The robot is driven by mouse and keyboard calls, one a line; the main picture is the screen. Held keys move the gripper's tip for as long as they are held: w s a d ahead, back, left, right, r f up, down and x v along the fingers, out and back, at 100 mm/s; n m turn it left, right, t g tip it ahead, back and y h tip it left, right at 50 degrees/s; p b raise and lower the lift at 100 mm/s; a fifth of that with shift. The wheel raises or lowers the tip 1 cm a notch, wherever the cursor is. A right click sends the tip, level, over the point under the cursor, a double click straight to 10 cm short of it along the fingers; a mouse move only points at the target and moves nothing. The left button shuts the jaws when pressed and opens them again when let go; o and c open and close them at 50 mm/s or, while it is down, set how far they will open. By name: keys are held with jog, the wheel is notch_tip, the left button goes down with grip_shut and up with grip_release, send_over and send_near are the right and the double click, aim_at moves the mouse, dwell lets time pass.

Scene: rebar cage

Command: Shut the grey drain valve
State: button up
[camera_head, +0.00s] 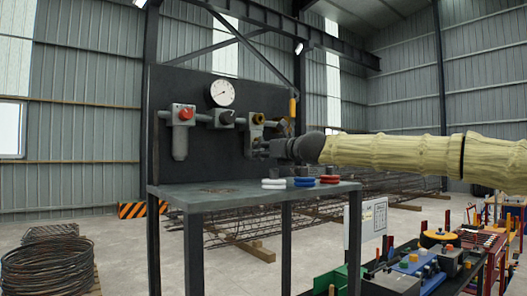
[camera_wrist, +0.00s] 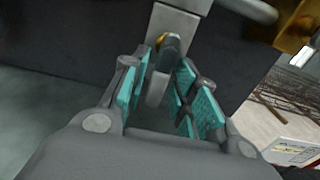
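The grey drain valve shows in the wrist view as a small fitting with a dark, brass-tinged body (camera_wrist: 170,46) under a pale grey block, and a light grey tab (camera_wrist: 156,88) hanging below. My gripper (camera_wrist: 166,70) is open, its teal-padded fingers on either side of the fitting. The tab is close to the left pad; I cannot tell whether they touch. In the head view my gripper (camera_head: 266,149) is at the right part of the dark panel, below a brass valve (camera_head: 257,128). The drain valve is hidden there by my gripper.
The panel (camera_head: 215,165) also carries a red-knobbed unit (camera_head: 183,114), a white gauge (camera_head: 222,93) and a yellow handle (camera_head: 292,106). White, blue and red rings (camera_head: 303,182) lie on the grey table (camera_head: 240,195) below my arm. A cluttered bench (camera_head: 425,268) stands at right.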

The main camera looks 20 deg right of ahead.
grip_shut()
jog(key=m+b, duration=0.1)
jog(key=m, duration=0.1)
jog(key=a+m+b, duration=0.1)
jog(key=m+b, duration=0.1)
jog(key=shift+s+m, duration=0.2)
jog(key=shift+m, duration=0.1)
jog(key=shift+s+a+r+m+b, duration=0.1)
jog(key=shift+a+r+m+b, duration=0.3)
jog(key=shift+m+b, duration=1.65)
jog(key=shift+s+a+r+m+b, duration=0.15)
jog(key=shift+r+m+b, duration=0.45)
jog(key=shift+m+b, duration=1.35)
jog(key=shift+s+a+r+m+b, duration=0.1)
jog(key=shift+a+r+m+b, duration=0.3)
jog(key=shift+m+b, duration=1.65)
jog(key=shift+d+r+m+p, duration=0.15)
jog(key=shift+m+p, duration=0.5)
jog(key=shift+m, duration=0.1)
